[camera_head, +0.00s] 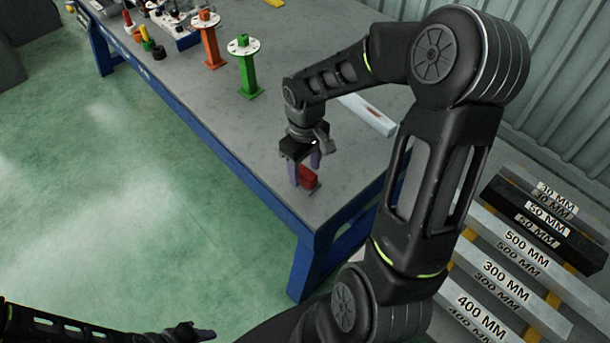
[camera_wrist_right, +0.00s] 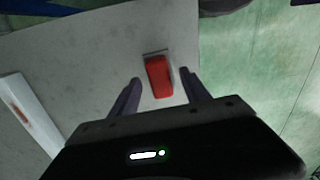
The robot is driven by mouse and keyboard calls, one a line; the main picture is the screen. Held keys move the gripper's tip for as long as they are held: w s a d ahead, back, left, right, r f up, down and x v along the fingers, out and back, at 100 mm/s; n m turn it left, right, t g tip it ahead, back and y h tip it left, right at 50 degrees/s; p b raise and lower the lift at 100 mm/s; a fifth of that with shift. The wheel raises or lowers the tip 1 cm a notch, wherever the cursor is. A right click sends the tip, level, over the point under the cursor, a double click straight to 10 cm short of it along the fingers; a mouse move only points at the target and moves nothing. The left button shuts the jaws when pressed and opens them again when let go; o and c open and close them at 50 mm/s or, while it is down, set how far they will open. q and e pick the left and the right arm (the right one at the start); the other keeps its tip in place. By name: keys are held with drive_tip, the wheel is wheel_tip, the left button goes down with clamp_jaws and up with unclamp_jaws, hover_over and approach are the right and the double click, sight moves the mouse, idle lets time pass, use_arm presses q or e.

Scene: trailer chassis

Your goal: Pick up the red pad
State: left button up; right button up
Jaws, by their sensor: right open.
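The red pad (camera_head: 307,177) is a small red block near the front corner of the grey-topped workbench. It also shows in the right wrist view (camera_wrist_right: 159,76), with a thin grey plate or edge along its far and right sides. My right gripper (camera_head: 306,172) is open just above it, pointing down. In the right wrist view the two fingers (camera_wrist_right: 163,88) are apart, with the pad between and slightly beyond them; no contact is clear. My left gripper (camera_head: 200,332) shows only in part at the bottom left, away from the bench, and its jaws are unclear.
The workbench (camera_head: 225,120) has a blue frame. A green post stand (camera_head: 249,75) and an orange one (camera_head: 209,45) stand toward the back. A white bar (camera_head: 367,114) lies behind the right arm. Labelled length bars (camera_head: 505,280) lie at right. Bench around the pad is mostly clear.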

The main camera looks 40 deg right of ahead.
drive_tip(key=shift+f, duration=0.85)
clamp_jaws()
idle(0.3)
